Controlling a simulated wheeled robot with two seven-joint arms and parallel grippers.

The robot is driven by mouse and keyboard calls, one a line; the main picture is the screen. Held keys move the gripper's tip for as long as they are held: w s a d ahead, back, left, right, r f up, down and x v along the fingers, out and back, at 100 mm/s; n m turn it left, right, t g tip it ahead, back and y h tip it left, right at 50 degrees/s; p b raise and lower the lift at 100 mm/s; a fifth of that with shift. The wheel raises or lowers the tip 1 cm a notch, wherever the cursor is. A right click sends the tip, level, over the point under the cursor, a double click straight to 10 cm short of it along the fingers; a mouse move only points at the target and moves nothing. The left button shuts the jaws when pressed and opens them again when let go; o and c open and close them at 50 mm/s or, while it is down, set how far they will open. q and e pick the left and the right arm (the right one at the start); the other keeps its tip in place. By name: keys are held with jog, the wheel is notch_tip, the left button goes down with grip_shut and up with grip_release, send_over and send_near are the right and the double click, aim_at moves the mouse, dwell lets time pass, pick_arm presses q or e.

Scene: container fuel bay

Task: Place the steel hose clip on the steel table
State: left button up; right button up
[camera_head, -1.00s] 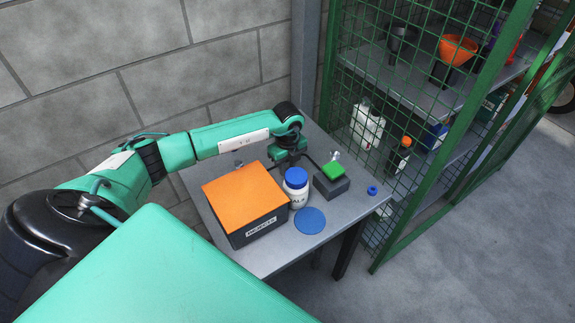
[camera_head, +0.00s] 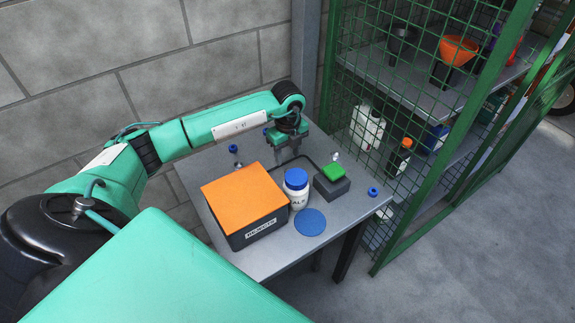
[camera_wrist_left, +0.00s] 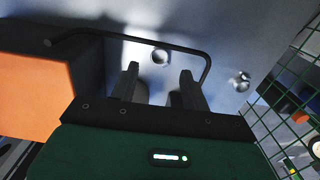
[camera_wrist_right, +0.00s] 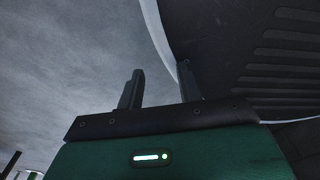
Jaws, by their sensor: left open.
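My left gripper (camera_head: 287,155) is open above the back of the grey steel table (camera_head: 275,262). In the left wrist view its fingers (camera_wrist_left: 158,72) are apart with nothing between them. A small round silvery piece (camera_wrist_left: 160,57) shows on the table just past the fingertips, perhaps the steel hose clip. A second shiny piece (camera_wrist_left: 240,81) lies to the right; I cannot tell which is the clip. In the head view a small silvery piece (camera_head: 335,156) shows behind the green-topped block. My right gripper (camera_wrist_right: 160,72) is open and empty, away from the table.
An orange-lidded box (camera_head: 243,192), a blue-capped white jar (camera_head: 297,188), a blue disc (camera_head: 310,222) and a green-topped dark block (camera_head: 332,180) crowd the table. Blue rings (camera_head: 373,191) lie near its edges. A thin dark bar (camera_wrist_left: 120,36) crosses below my left fingers. Green mesh stands at right.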

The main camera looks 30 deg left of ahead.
pick_arm(q)
notch_tip(320, 180, up, 6)
jog(key=shift+f+b, duration=0.1)
jog(key=shift+b, duration=0.2)
pick_arm(e)
jog(key=shift+w+a, duration=0.15)
jog(key=shift+w, duration=0.7)
jog(key=shift+s+a, duration=0.1)
jog(key=shift+a, duration=0.15)
